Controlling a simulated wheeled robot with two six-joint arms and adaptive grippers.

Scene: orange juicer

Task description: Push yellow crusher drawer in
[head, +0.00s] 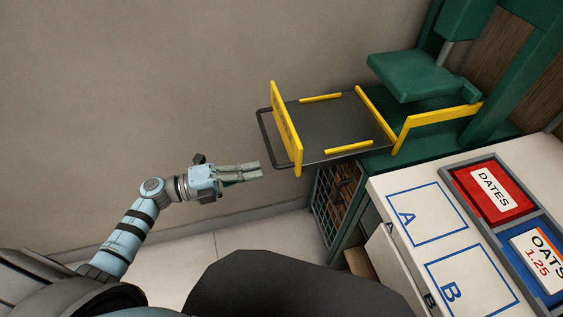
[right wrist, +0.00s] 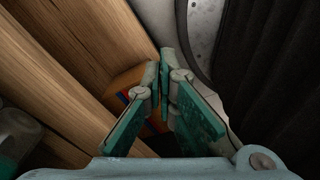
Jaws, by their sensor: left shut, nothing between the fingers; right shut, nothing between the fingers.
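The yellow crusher drawer (head: 286,128) is pulled out to the left from the green crusher (head: 408,76). It has a dark flat tray, yellow rails and front plate, and a dark bar handle (head: 263,138) on its left end. My right gripper (right wrist: 164,55) shows only in the right wrist view, shut and empty, with wood boards close by. The drawer is not in that view.
A white counter with blue outlined squares A (head: 406,217) and B (head: 449,291) stands at right, beside a red dates bin (head: 476,187) and a blue oats bin (head: 526,272). A wire-fronted crate (head: 326,208) is under the drawer. Bare wall and floor lie left.

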